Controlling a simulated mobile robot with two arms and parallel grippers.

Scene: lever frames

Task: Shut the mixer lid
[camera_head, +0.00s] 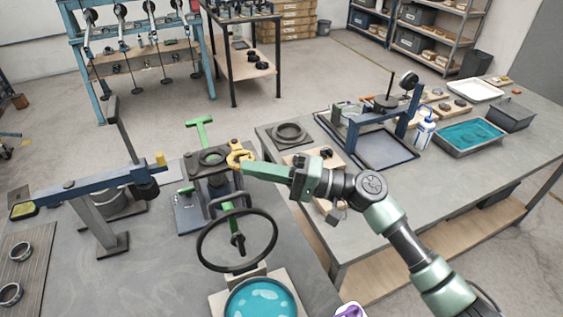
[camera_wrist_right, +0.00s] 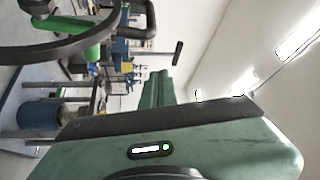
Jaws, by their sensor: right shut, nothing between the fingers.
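I cannot tell for certain which device is the mixer. A black hoop (camera_head: 237,240) with a green grip stands raised behind a square-based round vessel (camera_head: 219,301) with a teal surface; it may be the raised lid. The hoop also shows at the upper left of the right wrist view (camera_wrist_right: 75,47). My right gripper (camera_head: 246,169) is shut and empty, its green fingers pointing left, beyond the hoop in the picture and close by a yellow ring-shaped part (camera_head: 238,154). Its fingers also show in the wrist view (camera_wrist_right: 158,88). My left gripper is out of view.
A blue lever frame (camera_head: 90,188) stands over a metal pot at the left. A green T-handle (camera_head: 200,122) rises behind the yellow part. The right bench (camera_head: 385,222) holds a blue frame, a bottle (camera_head: 425,130) and a teal tray (camera_head: 470,135).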

